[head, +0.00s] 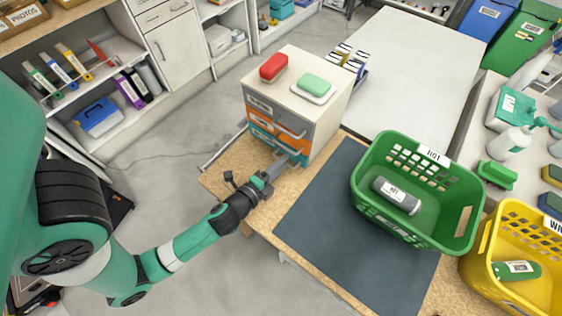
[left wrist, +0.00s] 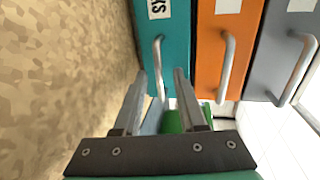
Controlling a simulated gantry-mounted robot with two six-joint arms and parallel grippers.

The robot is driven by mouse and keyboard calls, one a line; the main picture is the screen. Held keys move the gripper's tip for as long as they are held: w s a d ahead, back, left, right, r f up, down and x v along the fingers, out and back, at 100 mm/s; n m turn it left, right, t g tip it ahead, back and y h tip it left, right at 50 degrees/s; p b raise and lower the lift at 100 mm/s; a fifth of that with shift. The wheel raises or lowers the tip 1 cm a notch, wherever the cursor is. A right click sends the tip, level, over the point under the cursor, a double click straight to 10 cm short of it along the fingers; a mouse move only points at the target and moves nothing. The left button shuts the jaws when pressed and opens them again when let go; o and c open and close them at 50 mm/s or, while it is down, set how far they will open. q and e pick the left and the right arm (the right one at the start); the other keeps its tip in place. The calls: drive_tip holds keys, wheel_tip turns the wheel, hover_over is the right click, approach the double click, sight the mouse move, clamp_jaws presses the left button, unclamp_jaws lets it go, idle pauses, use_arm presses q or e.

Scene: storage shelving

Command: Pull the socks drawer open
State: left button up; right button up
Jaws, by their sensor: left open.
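A small drawer unit (head: 325,110) stands on the wooden bench, with a grey drawer (head: 272,105) on top, an orange one (head: 268,127) in the middle and a teal one (head: 262,150) at the bottom. All look shut. In the left wrist view the teal drawer (left wrist: 175,25) has a metal bar handle (left wrist: 158,65) and a label, cut off, so I cannot read which drawer holds socks. My left gripper (head: 288,160) is open at the teal drawer. In the left wrist view its fingers (left wrist: 160,88) stand on either side of the handle; contact cannot be told.
A red item (head: 273,67) and a green block on a white dish (head: 314,87) lie on the unit. A dark mat (head: 335,215) covers bench to the right, with a green basket (head: 367,205) and a yellow basket (head: 490,265) beyond. Bare bench lies before the drawers.

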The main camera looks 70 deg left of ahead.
use_arm(q)
drive_tip(key=shift+w+a, duration=0.1)
clamp_jaws()
idle(1.4)
